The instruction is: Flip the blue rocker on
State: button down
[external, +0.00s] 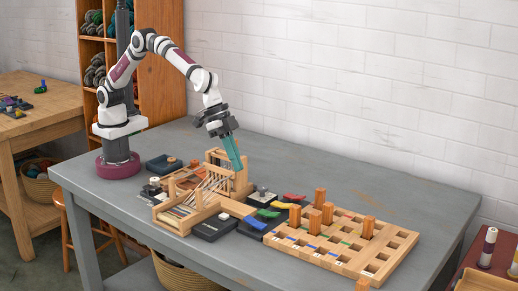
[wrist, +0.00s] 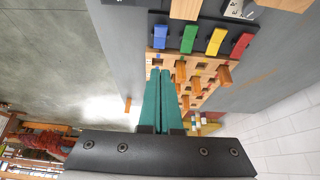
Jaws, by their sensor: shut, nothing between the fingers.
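The blue rocker (external: 256,222) is the nearest of a row of coloured rockers on a dark base in the external view. In the wrist view the blue rocker (wrist: 160,37) is at the left end of the row, ahead of my fingertips. Its tilt is too small to tell. My gripper (external: 239,169) is shut and empty, with teal fingers pointing down above the wooden loom, behind and to the left of the rocker. In the wrist view my gripper (wrist: 160,72) shows its two fingers together, apart from the rocker.
Green (wrist: 189,38), yellow (wrist: 215,41) and red (wrist: 241,46) rockers sit beside the blue one. A wooden loom (external: 243,183) stands under my gripper. A wooden peg board (external: 341,262) with upright pegs lies right of the rockers. The table's back right is clear.

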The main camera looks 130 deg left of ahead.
jog(key=shift+w+f, duration=0.1)
jog(key=shift+w, duration=0.05)
send_over(249, 218)
notch_tip(249, 218, down, 8)
jog(key=shift+w+f, duration=0.1)
jog(key=shift+f, duration=0.1)
jog(key=f, duration=0.3)
jog(key=shift+s+f, duration=0.25)
jog(key=shift+s, duration=0.1)
jog(key=shift+s+f, duration=0.1)
jog(key=shift+f, duration=0.3)
jog(key=shift+s+f, duration=0.3)
jog(key=shift+f, duration=0.15)
